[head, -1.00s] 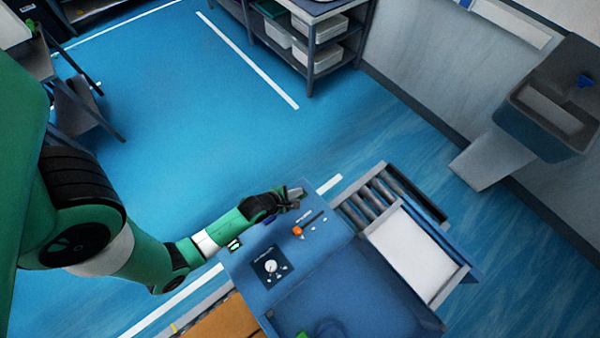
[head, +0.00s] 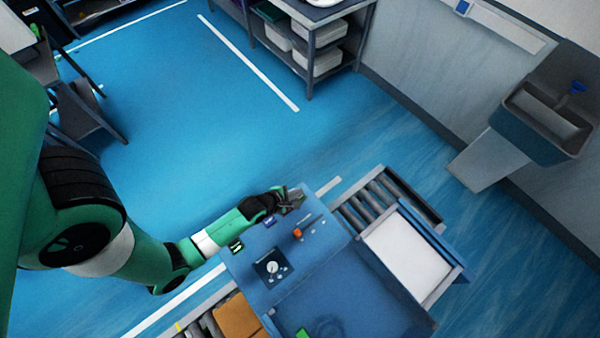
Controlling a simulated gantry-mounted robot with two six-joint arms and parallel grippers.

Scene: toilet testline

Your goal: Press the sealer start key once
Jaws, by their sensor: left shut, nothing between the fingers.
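The sealer is a blue machine (head: 333,275) at the lower middle of the head view, with a control panel on its upper left part. A dial (head: 272,267) on a dark plate and an orange-red knob (head: 298,232) with a dark lever show on the panel. I cannot tell which small control is the start key. My left gripper (head: 296,197) is shut and empty at the panel's far edge, beyond the orange-red knob. It hides the panel beneath it, and I cannot tell whether the tips touch. My right gripper is not in view.
A roller conveyor (head: 370,208) and a white-topped tray (head: 407,258) adjoin the machine on the right. A brown box (head: 238,318) sits at the lower left. A grey sink (head: 545,118) hangs on the right wall.

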